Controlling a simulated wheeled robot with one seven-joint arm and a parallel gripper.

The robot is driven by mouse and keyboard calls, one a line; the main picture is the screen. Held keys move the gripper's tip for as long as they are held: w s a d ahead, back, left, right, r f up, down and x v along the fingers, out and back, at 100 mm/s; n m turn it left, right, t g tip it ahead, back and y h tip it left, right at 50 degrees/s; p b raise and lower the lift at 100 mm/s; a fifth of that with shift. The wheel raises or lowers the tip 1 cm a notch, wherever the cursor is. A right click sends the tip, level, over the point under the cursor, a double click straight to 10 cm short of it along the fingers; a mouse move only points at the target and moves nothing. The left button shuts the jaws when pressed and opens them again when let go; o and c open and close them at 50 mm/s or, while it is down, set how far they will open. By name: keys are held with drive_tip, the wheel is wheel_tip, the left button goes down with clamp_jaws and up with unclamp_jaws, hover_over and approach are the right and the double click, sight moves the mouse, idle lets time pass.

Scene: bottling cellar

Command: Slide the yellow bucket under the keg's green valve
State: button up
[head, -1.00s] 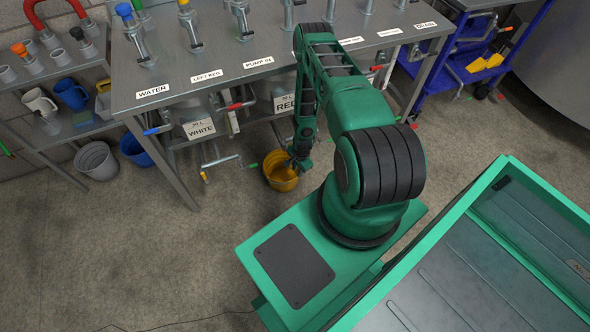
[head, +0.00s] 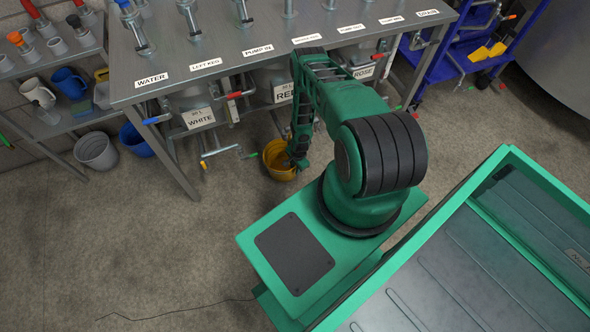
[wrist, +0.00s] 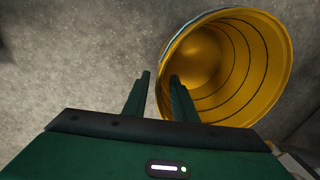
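The yellow bucket (head: 270,151) stands on the floor in front of the steel table, below the RED keg (head: 284,92). A small green valve handle (head: 251,155) shows just left of the bucket, low by the table's front; I cannot tell which keg it belongs to. My gripper (head: 294,164) is low at the bucket's right side, partly covering it in the head view. In the wrist view the fingers (wrist: 160,88) are apart. One overlaps the bucket (wrist: 225,70) at its rim, the other is over floor outside it. Whether they touch the bucket is unclear.
The WHITE keg (head: 199,117) sits left under the table, with a pipe and orange handle (head: 203,165) sticking out. Grey (head: 96,151) and blue (head: 135,141) buckets stand far left. A table leg (head: 172,165) is nearby. Floor in front is clear apart from a thin cable (head: 180,312).

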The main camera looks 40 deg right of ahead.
drive_tip(key=shift+f, duration=0.35)
clamp_jaws()
drive_tip(key=shift+w+a, duration=0.1)
